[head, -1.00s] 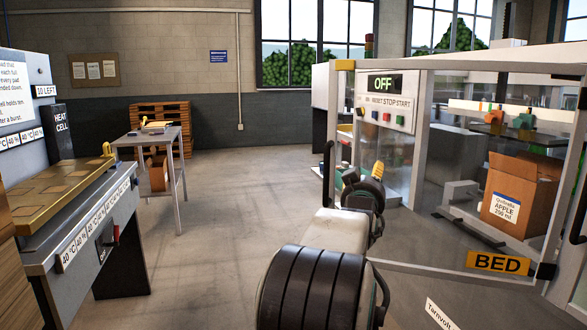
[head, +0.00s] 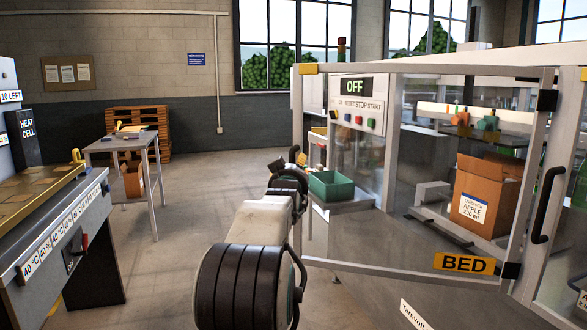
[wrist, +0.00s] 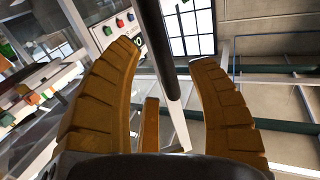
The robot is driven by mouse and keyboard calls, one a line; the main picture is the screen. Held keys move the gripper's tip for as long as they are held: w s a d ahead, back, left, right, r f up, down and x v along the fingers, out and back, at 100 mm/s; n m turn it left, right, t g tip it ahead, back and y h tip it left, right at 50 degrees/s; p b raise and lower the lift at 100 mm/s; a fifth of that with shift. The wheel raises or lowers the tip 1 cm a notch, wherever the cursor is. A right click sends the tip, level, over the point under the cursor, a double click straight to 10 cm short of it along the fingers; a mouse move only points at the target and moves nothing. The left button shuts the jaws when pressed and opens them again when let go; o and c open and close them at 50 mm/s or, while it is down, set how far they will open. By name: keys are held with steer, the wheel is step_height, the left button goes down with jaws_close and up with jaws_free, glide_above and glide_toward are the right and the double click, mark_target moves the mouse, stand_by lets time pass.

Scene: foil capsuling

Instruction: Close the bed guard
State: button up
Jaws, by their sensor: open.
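The bed guard is a pale framed clear panel with a yellow BED label (head: 464,263) at its lower right. Black hinge-like blocks sit along its right post. Its left post (head: 297,120), with a yellow top corner, stands nearest my gripper. My gripper (head: 292,170) is at that post, small and partly hidden behind my arm in the head view. In the wrist view my gripper (wrist: 165,85) has its orange fingers spread. A dark bar (wrist: 157,45), apparently the guard's handle, runs between them. I cannot tell if it touches a finger.
A green bin (head: 330,186) stands behind the guard's left post. A cardboard box (head: 485,195) is inside the machine. A heat cell bench (head: 75,235) and a small table (head: 122,143) are at left, with clear floor between.

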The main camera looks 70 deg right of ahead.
steer(key=shift+p+x, duration=0.3)
steer(key=shift+x, duration=1.15)
steer(key=shift+c, duration=0.5)
jaws_close()
